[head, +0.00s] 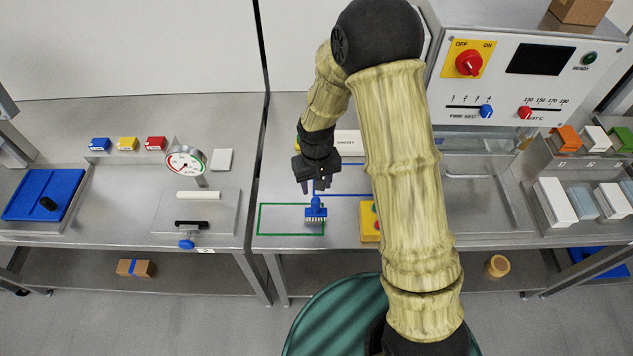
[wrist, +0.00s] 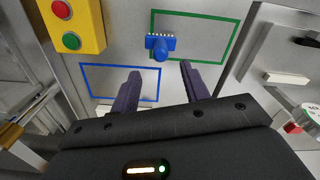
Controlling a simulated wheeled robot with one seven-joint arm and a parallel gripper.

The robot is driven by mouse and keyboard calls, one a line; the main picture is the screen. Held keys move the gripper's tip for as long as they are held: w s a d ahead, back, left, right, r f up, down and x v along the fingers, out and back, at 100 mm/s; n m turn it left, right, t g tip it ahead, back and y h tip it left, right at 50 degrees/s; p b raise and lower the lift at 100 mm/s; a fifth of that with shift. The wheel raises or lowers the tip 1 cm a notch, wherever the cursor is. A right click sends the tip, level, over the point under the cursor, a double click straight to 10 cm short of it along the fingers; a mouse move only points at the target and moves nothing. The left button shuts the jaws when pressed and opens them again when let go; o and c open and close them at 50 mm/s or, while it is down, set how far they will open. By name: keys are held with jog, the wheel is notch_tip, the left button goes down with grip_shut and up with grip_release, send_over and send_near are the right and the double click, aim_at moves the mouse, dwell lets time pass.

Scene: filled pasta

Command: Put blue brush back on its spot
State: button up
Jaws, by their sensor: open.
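The blue brush (head: 316,209) is on the steel table at the right edge of a green outline (head: 258,220). Its bristles point toward the front of the table. In the wrist view the brush (wrist: 161,46) overlaps a side of the green outline (wrist: 231,42), with its handle toward my gripper. A blue outline (head: 345,195) lies behind and to the right, partly hidden by my arm; it looks empty in the wrist view (wrist: 120,101). My gripper (head: 314,187) is open and empty above the table, just behind the brush. Its fingers (wrist: 158,66) are apart from the brush.
A yellow box with red and green buttons (wrist: 75,25) stands near the blue outline. To the left are a dial gauge (head: 186,161), a white bar (head: 198,195) and a blue tray (head: 62,190). A control panel (head: 510,65) stands at the back right.

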jog(key=s+d+r+m+t, duration=0.2)
jog(key=s+d+r+m, duration=0.1)
jog(key=s+d+r, duration=0.9)
notch_tip(320, 180, up, 3)
jog(key=shift+d+r+t, duration=0.1)
jog(key=shift+d+t, duration=0.2)
jog(key=shift+d, duration=0.45)
